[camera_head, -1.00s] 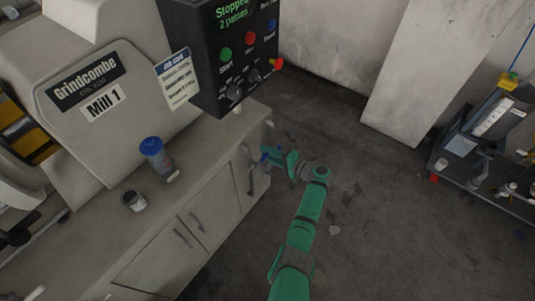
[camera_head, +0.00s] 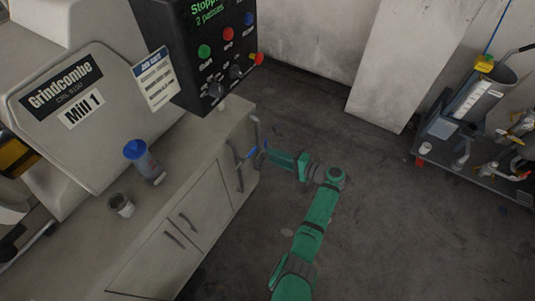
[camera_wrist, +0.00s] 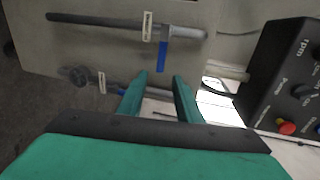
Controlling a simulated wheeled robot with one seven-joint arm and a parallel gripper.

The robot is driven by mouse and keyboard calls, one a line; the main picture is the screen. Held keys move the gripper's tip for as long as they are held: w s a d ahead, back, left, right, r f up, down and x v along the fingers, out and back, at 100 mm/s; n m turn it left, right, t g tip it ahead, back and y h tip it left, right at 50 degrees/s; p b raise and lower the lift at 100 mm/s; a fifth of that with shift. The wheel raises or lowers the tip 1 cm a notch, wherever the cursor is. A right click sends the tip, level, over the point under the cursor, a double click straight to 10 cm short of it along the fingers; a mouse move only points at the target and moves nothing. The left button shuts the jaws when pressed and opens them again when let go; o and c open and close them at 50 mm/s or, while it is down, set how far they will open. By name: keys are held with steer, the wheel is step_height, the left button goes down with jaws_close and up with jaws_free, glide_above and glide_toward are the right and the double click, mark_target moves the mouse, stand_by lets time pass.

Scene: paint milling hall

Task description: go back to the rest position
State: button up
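My gripper (camera_head: 266,155) is beside the right end of the grey cabinet (camera_head: 199,190), at the height of its side pipework, in the head view. In the wrist view my gripper (camera_wrist: 160,84) shows two green fingers standing apart, with nothing held between them. Past the fingertips is the cabinet's side with a dark pipe (camera_wrist: 100,20), a blue valve lever (camera_wrist: 163,56) and white tags. I cannot tell how far the fingertips are from the lower pipe.
A loaded cart (camera_head: 480,150) stands at right.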

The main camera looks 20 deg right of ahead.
steer(key=shift+s+d+r, duration=0.1)
steer(key=shift+s+d, duration=0.05)
steer(key=shift+s, duration=0.05)
stand_by(0.4)
